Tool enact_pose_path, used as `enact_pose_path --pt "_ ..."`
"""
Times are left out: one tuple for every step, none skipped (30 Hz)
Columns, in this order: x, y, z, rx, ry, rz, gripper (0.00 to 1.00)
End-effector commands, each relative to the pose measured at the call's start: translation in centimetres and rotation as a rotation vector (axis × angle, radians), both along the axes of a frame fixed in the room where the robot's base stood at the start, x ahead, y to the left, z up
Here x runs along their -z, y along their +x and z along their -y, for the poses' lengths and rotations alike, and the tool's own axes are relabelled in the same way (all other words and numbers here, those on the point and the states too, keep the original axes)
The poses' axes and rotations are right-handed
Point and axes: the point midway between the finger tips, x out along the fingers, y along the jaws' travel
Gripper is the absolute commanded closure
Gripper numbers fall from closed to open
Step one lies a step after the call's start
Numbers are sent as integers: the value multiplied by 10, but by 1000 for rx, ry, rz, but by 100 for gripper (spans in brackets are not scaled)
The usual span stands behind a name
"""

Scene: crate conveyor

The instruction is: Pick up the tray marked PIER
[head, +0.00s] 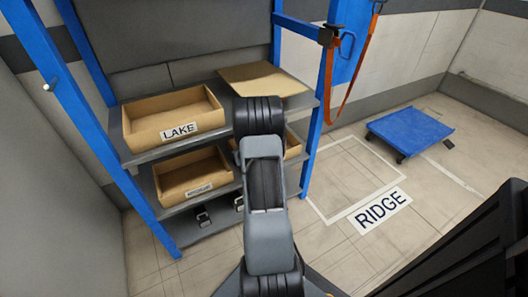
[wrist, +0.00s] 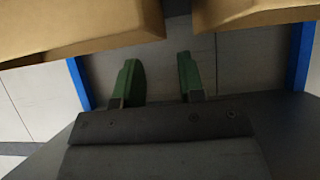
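No label reading PIER is legible. A brown tray marked LAKE (head: 178,115) sits on the upper shelf at left in the head view. Another brown tray (head: 195,178) sits on the shelf below; its label is too small to read. A third tray (head: 293,146) on that lower shelf is mostly hidden behind my arm, and its front is not visible. In the wrist view my gripper (wrist: 159,78) has two green fingers spread apart with nothing between them. One brown tray (wrist: 75,28) is ahead to the left and another (wrist: 245,12) ahead to the right, with a gap between.
A brown board-like top (head: 262,79) lies on the upper shelf at right. Blue posts (head: 318,112) frame the grey shelving. An orange strap (head: 357,68) hangs at right. A blue wheeled platform (head: 410,131) stands beyond an empty floor outline marked RIDGE (head: 380,210).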

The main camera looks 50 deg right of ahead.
Motion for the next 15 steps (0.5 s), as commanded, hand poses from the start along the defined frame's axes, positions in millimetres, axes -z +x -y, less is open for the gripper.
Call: enact_pose_path --pt "2 2 0 -1 1 0 64" --pt "4 3 1 -1 0 -1 64" --pt "8 6 1 -1 0 -1 64" --pt "11 9 3 -2 1 -1 64" --pt "15 12 4 -3 0 -1 64" --pt "19 16 5 -4 -1 0 64" --pt "22 19 7 -4 -1 0 64" --pt "25 22 7 -4 0 -1 64" --pt "27 26 9 -4 0 -1 64" --pt "29 29 10 -5 0 -1 64" --pt "30 31 11 -6 -1 0 64" --pt "31 34 12 -6 -1 0 64" --pt "32 36 13 -5 0 0 64" --pt "33 37 13 -4 0 -1 64" --pt "33 38 14 -4 0 -1 64"
